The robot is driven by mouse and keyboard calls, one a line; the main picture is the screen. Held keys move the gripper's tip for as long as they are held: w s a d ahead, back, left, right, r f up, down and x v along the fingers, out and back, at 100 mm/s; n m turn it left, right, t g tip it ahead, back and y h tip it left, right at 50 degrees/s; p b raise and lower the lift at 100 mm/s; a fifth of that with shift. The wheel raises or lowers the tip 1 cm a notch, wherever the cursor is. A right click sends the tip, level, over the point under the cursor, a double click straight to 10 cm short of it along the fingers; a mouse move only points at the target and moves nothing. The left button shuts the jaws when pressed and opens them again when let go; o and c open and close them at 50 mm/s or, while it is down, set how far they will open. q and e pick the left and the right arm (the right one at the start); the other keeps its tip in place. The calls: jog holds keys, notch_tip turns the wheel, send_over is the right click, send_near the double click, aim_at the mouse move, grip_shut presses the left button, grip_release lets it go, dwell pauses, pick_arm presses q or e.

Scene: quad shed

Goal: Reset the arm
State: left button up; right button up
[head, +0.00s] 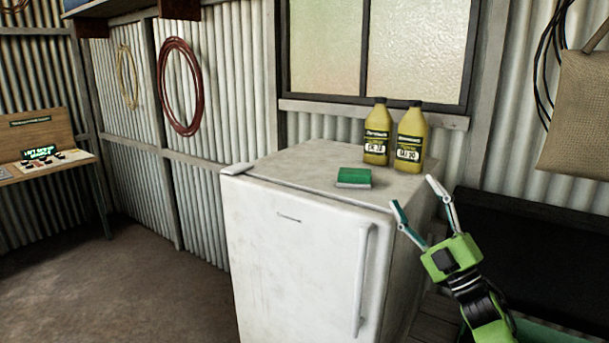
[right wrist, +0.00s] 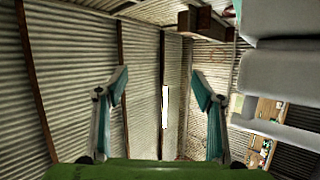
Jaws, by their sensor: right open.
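My right gripper (head: 413,197) is open and empty, raised in front of the right side of a white fridge (head: 290,250). Its fingers point up and spread apart. In the right wrist view the two fingertips (right wrist: 160,82) stand wide apart with nothing between them, facing corrugated walls. My left gripper is in neither view.
On the fridge top stand two yellow bottles (head: 376,135) (head: 410,140) and a green and white sponge-like block (head: 354,177). A dark bench (head: 530,245) lies to the right. A hanging bag (head: 578,110) is at the upper right. Open floor (head: 130,275) lies left of the fridge.

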jog(key=w+d+f+m+g+h, duration=0.3)
jog(key=w+d+f+m+h, duration=0.5)
jog(key=d+f+m+h, duration=0.7)
jog(key=s+a+f+m+g+b, duration=0.15)
jog(key=s+f, duration=0.25)
jog(key=f, duration=0.8)
jog(key=s+a+f+g+y, duration=0.1)
jog(key=s+a+f+g, duration=0.25)
jog(key=f, duration=0.95)
jog(key=s+a+f+m+g, duration=0.15)
jog(key=s+f, duration=0.25)
jog(key=f, duration=0.8)
jog(key=s+a+f+g+b, duration=0.1)
jog(key=s+a+f+g, duration=0.15)
jog(key=s+f, duration=1.1)
jog(key=s+a+f+g, duration=0.2)
jog(key=s+f+g, duration=0.2)
jog(key=s+f, duration=0.95)
jog(key=s+a+f+g, duration=0.1)
jog(key=s+f, duration=0.2)
jog(key=s, duration=0.7)
jog(key=s+a+f+g+b, duration=0.1)
jog(key=s+a+f+g, duration=0.1)
jog(key=s, duration=0.9)
jog(key=s+a+f+g, duration=0.1)
jog(key=s+f, duration=0.4)
jog(key=s, duration=0.6)
jog(key=shift+a+g+y, duration=0.2)
jog(key=shift+g+y, duration=0.2)
jog(key=shift+g, duration=0.2)
